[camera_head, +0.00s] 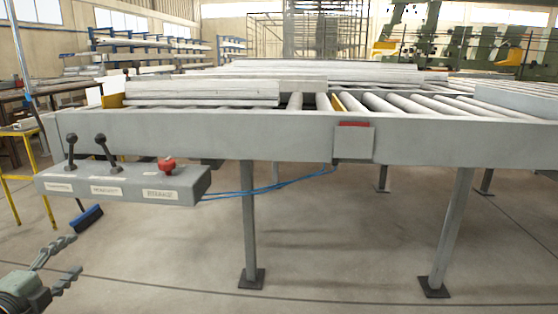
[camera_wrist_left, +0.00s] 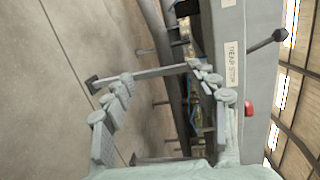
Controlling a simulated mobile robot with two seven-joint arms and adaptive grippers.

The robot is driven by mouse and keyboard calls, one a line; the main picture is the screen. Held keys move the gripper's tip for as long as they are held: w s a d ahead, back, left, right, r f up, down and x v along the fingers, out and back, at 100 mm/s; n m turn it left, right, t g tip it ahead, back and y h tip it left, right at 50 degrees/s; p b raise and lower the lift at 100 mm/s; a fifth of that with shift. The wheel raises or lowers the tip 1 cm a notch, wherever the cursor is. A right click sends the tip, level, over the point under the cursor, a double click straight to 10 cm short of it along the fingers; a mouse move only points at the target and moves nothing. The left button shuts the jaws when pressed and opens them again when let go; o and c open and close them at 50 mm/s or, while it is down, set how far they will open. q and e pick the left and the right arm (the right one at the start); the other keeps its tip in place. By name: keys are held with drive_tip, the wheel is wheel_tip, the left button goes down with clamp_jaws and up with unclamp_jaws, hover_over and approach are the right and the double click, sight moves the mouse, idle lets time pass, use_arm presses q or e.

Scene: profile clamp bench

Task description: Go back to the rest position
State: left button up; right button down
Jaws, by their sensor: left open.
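My left gripper (camera_head: 68,260) is in the lower left of the head view, below and in front of the control box. It is open and empty, its fingers apart in the left wrist view (camera_wrist_left: 160,105). The grey control box (camera_head: 125,186) hangs at the left front of the roller bench (camera_head: 280,135). It carries two black levers (camera_head: 106,150) and a red button (camera_head: 167,165). The box also shows on the right of the left wrist view (camera_wrist_left: 247,30), with one lever (camera_wrist_left: 265,42) and the red button (camera_wrist_left: 249,109). My right gripper is not in view.
Grey profiles (camera_head: 205,92) lie on the bench rollers. Bench legs (camera_head: 249,225) stand on the floor (camera_head: 330,255), which is open in front. A yellow stand (camera_head: 45,190) is at the left, with a blue brush head (camera_head: 87,218) near it. Blue cables (camera_head: 265,187) run under the bench.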

use_arm(q)
drive_tip(key=s+d+f+n+g+y, duration=0.15)
drive_tip(key=s+f+n, duration=0.25)
drive_tip(key=f, duration=0.4)
drive_tip(key=s+d+f+n+g+y, duration=0.1)
drive_tip(key=s+d+f+n+g, duration=0.15)
drive_tip(key=s+f+n, duration=0.35)
drive_tip(key=s+d+f+n+g+y, duration=0.1)
drive_tip(key=s+f+n+g, duration=0.15)
drive_tip(key=f, duration=0.65)
drive_tip(key=s+d+f+n+g+h, duration=0.1)
drive_tip(key=s+d+f+n+g, duration=0.1)
drive_tip(key=s+d, duration=0.4)
drive_tip(key=s+d+f+n+g+h, duration=0.1)
drive_tip(key=s+d+f+n+g, duration=0.1)
drive_tip(key=s+d+f+g, duration=0.3)
drive_tip(key=s+d+f, duration=0.2)
drive_tip(key=d, duration=0.1)
drive_tip(key=shift+d+f+h, duration=0.25)
drive_tip(key=shift+d+h, duration=0.05)
drive_tip(key=shift+h, duration=0.05)
drive_tip(key=shift+s, duration=0.1)
